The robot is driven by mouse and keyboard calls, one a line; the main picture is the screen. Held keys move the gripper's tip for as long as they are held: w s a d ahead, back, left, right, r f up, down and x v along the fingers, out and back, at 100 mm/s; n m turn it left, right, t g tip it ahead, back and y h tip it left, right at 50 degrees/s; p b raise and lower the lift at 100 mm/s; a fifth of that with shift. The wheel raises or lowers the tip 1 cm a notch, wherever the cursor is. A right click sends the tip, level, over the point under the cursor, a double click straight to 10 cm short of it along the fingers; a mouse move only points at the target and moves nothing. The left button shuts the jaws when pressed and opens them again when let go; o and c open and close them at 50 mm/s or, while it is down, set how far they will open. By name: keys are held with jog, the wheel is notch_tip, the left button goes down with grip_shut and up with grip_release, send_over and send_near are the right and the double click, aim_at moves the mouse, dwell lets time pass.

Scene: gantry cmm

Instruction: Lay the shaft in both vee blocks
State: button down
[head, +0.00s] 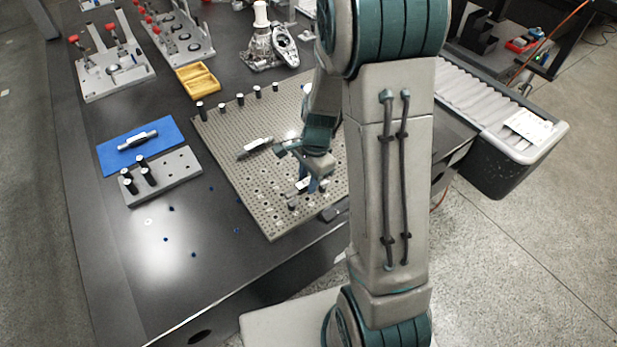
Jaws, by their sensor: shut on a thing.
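My gripper (309,184) is low over the perforated plate (240,180), near its front right part. It is shut on a short pale and dark piece (303,186), which looks like the shaft; the fingers and my arm hide much of it. A small dark shape (292,206) is just below and left of it. The vee blocks are too small and covered for me to make out clearly, and I cannot tell whether the shaft touches them. A similar silver bar with a dark end (255,148) lies on the plate, left of my gripper.
Several black pins (240,99) line the plate's back edge. To the left are a blue mat (165,130) with a silver cylinder on it and a grey block (180,178) with black pins. A yellow tray (197,80) and clamp fixtures (110,70) are further back. The table's front left is mostly clear.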

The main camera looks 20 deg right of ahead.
jog(key=shift+f+b, duration=0.45)
jog(key=shift+f, duration=0.25)
jog(key=c, duration=1)
grip_release()
jog(key=r, duration=0.4)
jog(key=d+r+p, duration=0.1)
jog(key=r, duration=0.4)
jog(key=d+r, duration=0.1)
jog(key=r, duration=0.3)
jog(key=shift+w+r, duration=0.3)
jog(key=shift+r, duration=0.05)
jog(key=s+r+n+t+p, duration=0.1)
jog(key=s+r+n, duration=0.1)
jog(key=s+n, duration=0.2)
jog(key=s+a+r+n+t+h, duration=0.1)
jog(key=s+r+n, duration=0.2)
jog(key=s+n, duration=0.2)
jog(key=s+a+r+n+t+p, duration=0.1)
jog(key=s+r+n, duration=0.2)
jog(key=s+n, duration=0.2)
jog(key=shift+s+a+r+h+p, duration=0.15)
jog(key=shift+s+r+h+p, duration=0.15)
jog(key=shift+h, duration=0.1)
